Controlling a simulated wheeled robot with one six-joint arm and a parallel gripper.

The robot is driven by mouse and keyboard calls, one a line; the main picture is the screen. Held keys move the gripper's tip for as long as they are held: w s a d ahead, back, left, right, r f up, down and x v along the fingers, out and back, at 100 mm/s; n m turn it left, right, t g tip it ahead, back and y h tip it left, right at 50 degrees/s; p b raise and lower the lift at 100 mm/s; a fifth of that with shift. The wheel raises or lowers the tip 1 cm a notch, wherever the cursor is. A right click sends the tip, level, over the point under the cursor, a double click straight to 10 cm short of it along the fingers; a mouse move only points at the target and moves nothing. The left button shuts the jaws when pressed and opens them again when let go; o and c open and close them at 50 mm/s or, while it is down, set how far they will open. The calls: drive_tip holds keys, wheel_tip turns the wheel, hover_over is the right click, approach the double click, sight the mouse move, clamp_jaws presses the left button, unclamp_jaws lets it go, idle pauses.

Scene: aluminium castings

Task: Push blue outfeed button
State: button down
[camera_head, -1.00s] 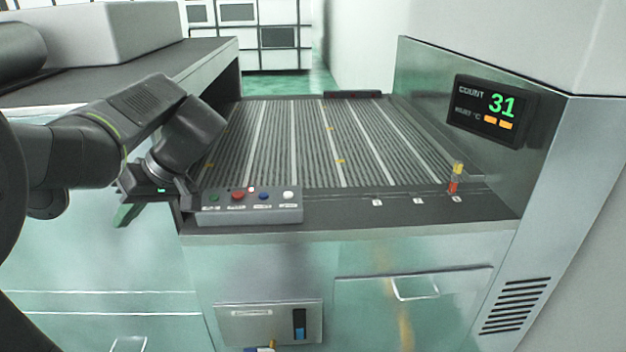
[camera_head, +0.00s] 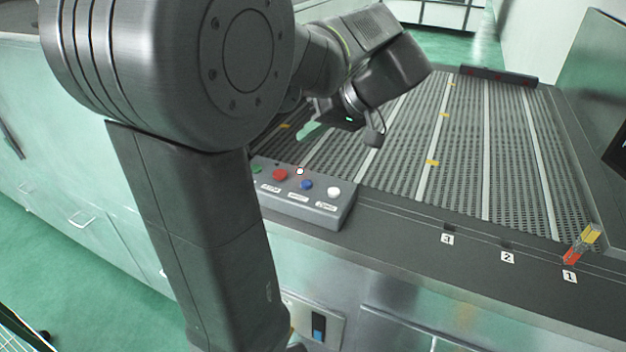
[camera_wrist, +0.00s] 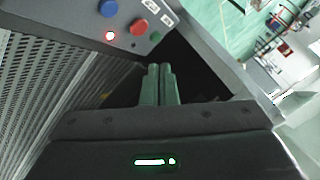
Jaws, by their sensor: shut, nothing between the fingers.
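The blue button (camera_head: 306,184) sits on a grey control box (camera_head: 338,208) at the conveyor's front edge, between the red button (camera_head: 280,174) and the white button (camera_head: 334,192). In the wrist view the blue button (camera_wrist: 107,8) is at the top, left of the red button (camera_wrist: 138,26). My gripper (camera_head: 306,132) is above and behind the box, apart from the buttons. In the wrist view its fingers (camera_wrist: 160,68) are together and empty, with the tips below the red and green buttons in the picture.
The slatted conveyor (camera_head: 400,150) lies behind the box. A red and yellow piece (camera_head: 582,244) stands at the mark numbered 1.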

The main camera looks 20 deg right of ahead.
sight(311, 184)
drive_tip(key=shift+f, duration=0.15)
wheel_tip(311, 184, down, 9)
drive_tip(key=b, duration=0.6)
drive_tip(key=shift+r+b, duration=0.2)
drive_tip(key=shift+b, duration=0.1)
drive_tip(key=shift+f, duration=0.15)
idle(1.6)
drive_tip(key=shift+f+b, duration=0.3)
drive_tip(key=shift+b, duration=0.05)
drive_tip(key=shift+f+b, duration=0.3)
drive_tip(key=shift+f, duration=0.15)
idle(0.5)
drive_tip(key=shift+r, duration=0.15)
drive_tip(key=shift+r+p, duration=0.65)
drive_tip(key=shift+r, duration=0.15)
drive_tip(key=shift+r+p, duration=1.9)
drive_tip(key=shift+r, duration=0.6)
